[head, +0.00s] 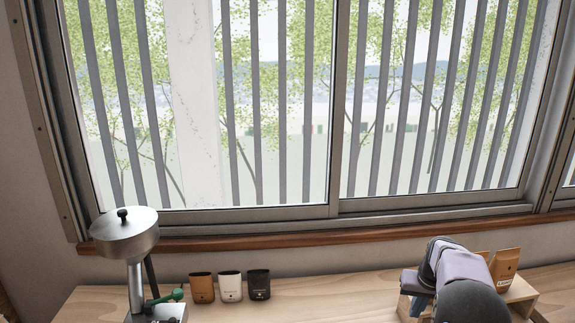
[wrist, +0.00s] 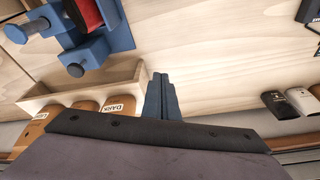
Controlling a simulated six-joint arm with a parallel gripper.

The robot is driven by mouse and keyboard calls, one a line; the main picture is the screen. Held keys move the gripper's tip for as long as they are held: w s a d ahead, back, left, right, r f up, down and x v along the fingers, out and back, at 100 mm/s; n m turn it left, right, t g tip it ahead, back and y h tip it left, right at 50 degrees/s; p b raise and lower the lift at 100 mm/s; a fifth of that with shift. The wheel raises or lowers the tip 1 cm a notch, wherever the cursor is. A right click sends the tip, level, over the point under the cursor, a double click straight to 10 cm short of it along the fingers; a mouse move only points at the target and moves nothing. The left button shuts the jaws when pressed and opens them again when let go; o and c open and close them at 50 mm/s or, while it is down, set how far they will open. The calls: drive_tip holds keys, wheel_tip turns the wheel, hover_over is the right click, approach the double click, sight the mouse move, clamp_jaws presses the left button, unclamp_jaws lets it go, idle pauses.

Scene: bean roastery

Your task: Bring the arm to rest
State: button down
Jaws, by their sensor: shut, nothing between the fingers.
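My gripper (wrist: 162,97) shows in the wrist view as two dark blue-grey fingers pressed together, with nothing between them. It is over the pale wooden bench (wrist: 215,70), just right of a wooden tray's end. Its height above the bench is hard to tell. In the head view my arm (head: 460,270) reaches in at the lower right, in front of the wooden tray (head: 520,292). The fingertips cannot be made out clearly there.
The tray (wrist: 140,80) holds several orange bags (wrist: 85,106), some labelled DARK. A blue device (wrist: 110,42) with a red part stands beside it. A silver funnel-topped machine (head: 125,235) stands left, near orange (head: 201,288), white (head: 230,286) and black (head: 259,284) containers. Bench between is clear.

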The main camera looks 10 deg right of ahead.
drive_tip(key=s+a+n+b, duration=0.15)
drive_tip(key=s+a, duration=0.45)
drive_tip(key=a, duration=0.7)
drive_tip(key=s+a+f+g+b, duration=0.1)
drive_tip(key=s+a+f, duration=0.1)
drive_tip(key=s+a, duration=0.2)
drive_tip(key=s+a+f+n+g+b, duration=0.1)
drive_tip(key=s+a, duration=0.4)
drive_tip(key=s, duration=0.6)
drive_tip(key=s+a+f+n+b, duration=0.1)
drive_tip(key=s+a+f, duration=0.2)
drive_tip(key=s+a, duration=0.2)
drive_tip(key=s, duration=0.2)
drive_tip(key=shift+s+f+g+y, duration=0.15)
drive_tip(key=shift+s+g+y, duration=0.25)
drive_tip(key=shift+n, duration=0.25)
